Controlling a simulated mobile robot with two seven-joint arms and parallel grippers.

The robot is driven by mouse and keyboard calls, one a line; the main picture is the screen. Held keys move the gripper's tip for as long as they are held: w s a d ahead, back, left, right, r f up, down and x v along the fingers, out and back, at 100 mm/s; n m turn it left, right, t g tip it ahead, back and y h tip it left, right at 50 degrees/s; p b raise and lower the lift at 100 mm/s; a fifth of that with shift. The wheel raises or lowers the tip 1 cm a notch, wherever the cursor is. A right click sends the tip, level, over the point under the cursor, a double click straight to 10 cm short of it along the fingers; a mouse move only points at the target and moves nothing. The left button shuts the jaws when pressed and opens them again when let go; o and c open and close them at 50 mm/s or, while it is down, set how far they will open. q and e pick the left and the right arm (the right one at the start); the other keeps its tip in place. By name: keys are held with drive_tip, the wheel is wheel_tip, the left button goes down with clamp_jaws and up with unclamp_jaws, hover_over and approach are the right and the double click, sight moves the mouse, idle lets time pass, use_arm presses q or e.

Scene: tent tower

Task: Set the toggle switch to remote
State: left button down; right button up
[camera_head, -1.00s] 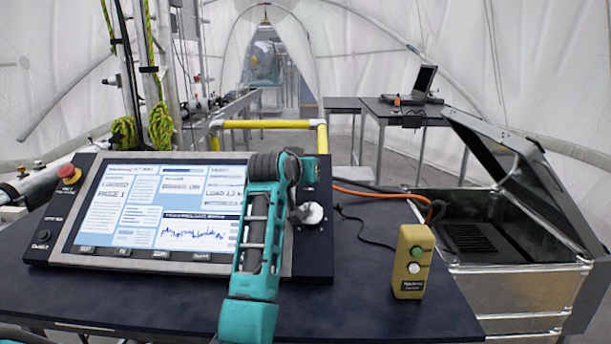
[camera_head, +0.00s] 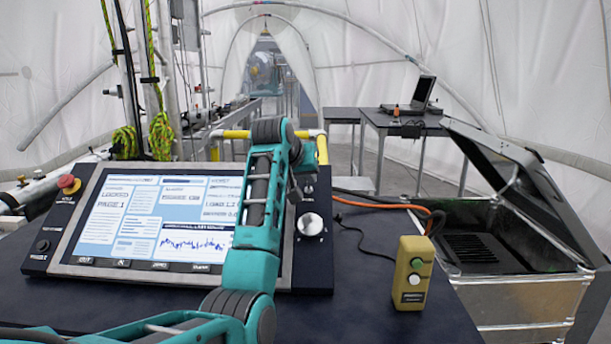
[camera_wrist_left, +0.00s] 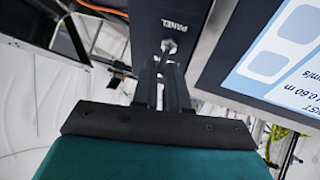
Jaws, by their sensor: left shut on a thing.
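The toggle switch (camera_wrist_left: 169,46) is a small metal lever on the dark side strip of the console, close to the word PANEL, in the left wrist view. My left gripper (camera_wrist_left: 168,68) has its two dark fingers at the lever and is shut on it. Which way the lever leans is hard to tell, and no remote label is legible. In the head view my left gripper (camera_head: 303,186) is at the upper right part of the console (camera_head: 314,263), partly hidden by my teal arm. My right gripper is not in view.
The lit screen (camera_head: 115,215) fills most of the console, with a round silver knob (camera_head: 310,224) at its right and a red button (camera_head: 68,184) at upper left. A yellow two-button box (camera_head: 411,285) stands on the dark table. An open metal case (camera_head: 525,300) is at right.

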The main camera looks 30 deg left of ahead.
use_arm(q)
drive_tip(key=c, duration=1.2)
unclamp_jaws()
drive_tip(key=shift+o, duration=0.2)
drive_tip(key=v, duration=1.3)
drive_tip(key=shift+f, duration=0.1)
